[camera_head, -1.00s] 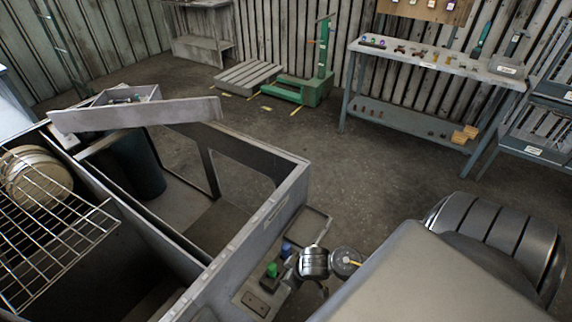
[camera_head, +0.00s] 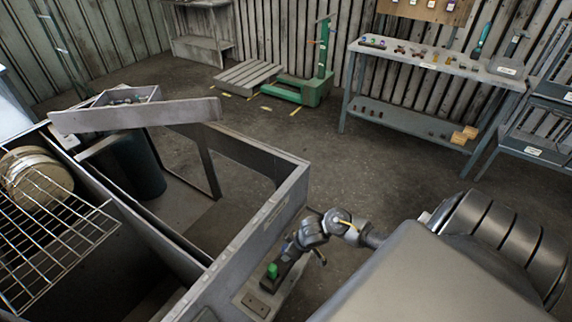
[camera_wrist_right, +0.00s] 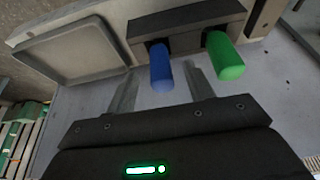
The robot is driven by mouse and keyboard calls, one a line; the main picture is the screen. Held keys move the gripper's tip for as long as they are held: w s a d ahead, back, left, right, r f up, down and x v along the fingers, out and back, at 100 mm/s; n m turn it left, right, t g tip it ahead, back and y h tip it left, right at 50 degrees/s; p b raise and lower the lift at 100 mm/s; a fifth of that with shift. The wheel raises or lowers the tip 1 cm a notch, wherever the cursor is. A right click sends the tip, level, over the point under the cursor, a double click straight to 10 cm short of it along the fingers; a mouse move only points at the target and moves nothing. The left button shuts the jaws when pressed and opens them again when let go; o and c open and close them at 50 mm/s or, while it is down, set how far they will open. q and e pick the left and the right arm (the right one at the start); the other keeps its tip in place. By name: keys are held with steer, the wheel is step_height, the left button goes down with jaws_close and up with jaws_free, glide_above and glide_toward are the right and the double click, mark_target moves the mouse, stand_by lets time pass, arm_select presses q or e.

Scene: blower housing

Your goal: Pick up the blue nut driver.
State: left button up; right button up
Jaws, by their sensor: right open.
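The blue nut driver (camera_wrist_right: 161,68) shows in the right wrist view as a rounded blue handle sticking out of a dark holder (camera_wrist_right: 190,30). My right gripper (camera_wrist_right: 160,76) is open, with one finger on each side of the blue handle and gaps visible between. A green-handled driver (camera_wrist_right: 224,55) sits in the same holder, just right of the right finger. In the head view the green handle (camera_head: 272,270) shows beside my right gripper, and my wrist and gripper hide the blue one. My left gripper is in neither view.
A shallow grey tray (camera_wrist_right: 72,55) sits left of the holder in the wrist view. The holder is by a large open metal housing (camera_head: 270,215). A wire rack (camera_head: 50,235) is at left. A workbench (camera_head: 440,62) stands at the back right; the floor between is clear.

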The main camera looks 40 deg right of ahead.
steer(key=shift+w+x, duration=0.25)
steer(key=shift+x, duration=1.15)
steer(key=shift+w+x, duration=0.2)
steer(key=shift+x, duration=1.2)
steer(key=shift+r, duration=0.25)
jaws_close()
